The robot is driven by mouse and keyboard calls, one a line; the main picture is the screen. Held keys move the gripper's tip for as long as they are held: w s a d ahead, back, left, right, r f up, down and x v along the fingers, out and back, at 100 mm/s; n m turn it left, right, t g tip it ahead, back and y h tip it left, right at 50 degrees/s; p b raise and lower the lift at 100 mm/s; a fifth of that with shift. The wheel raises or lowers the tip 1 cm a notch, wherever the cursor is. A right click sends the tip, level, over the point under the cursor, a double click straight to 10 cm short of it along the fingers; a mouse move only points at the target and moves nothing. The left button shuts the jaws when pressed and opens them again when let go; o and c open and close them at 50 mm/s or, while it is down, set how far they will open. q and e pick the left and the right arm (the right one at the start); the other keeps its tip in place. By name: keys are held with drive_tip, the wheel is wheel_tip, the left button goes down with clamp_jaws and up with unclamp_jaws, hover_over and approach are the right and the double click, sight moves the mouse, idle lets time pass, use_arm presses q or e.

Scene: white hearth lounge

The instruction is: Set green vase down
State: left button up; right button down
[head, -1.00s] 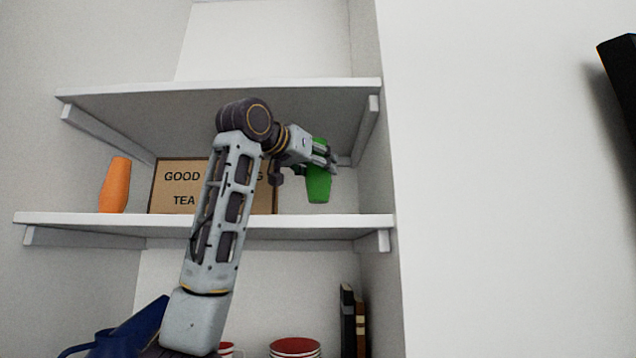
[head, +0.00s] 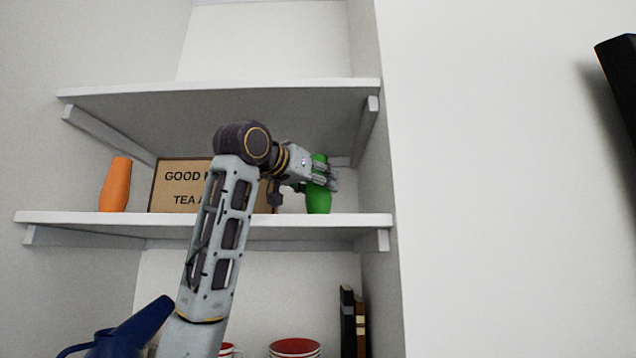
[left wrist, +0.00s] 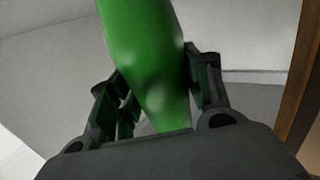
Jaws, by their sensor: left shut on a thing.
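The green vase (head: 318,201) is upright at the right end of the middle shelf (head: 290,220) in the head view. Its base is at the level of the shelf board; I cannot tell for sure whether it touches. My left gripper (head: 325,178) is shut around the vase's upper part and hides some of it. In the left wrist view the vase (left wrist: 150,60) stands between the two fingers (left wrist: 155,90). My right gripper is not in view.
An orange vase (head: 115,185) and a framed sign (head: 180,187) stand on the same shelf to the left. An upper shelf (head: 220,90) is overhead. Below are a blue watering can (head: 130,335), red-rimmed bowls (head: 295,347) and books (head: 348,320).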

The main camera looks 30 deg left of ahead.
use_arm(q)
drive_tip(key=o, duration=1.1)
drive_tip(key=shift+c, duration=0.2)
drive_tip(key=shift+o, duration=0.6)
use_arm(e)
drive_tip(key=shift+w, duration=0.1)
use_arm(q)
drive_tip(key=shift+s+r, duration=0.1)
drive_tip(key=shift+s, duration=0.35)
drive_tip(key=s, duration=0.3)
drive_tip(key=s+a+b, duration=0.1)
drive_tip(key=s, duration=0.5)
drive_tip(key=shift+s+a+r+b, duration=0.15)
drive_tip(key=shift+a+r+b, duration=0.1)
drive_tip(key=shift+b, duration=0.15)
drive_tip(key=shift+s, duration=0.8)
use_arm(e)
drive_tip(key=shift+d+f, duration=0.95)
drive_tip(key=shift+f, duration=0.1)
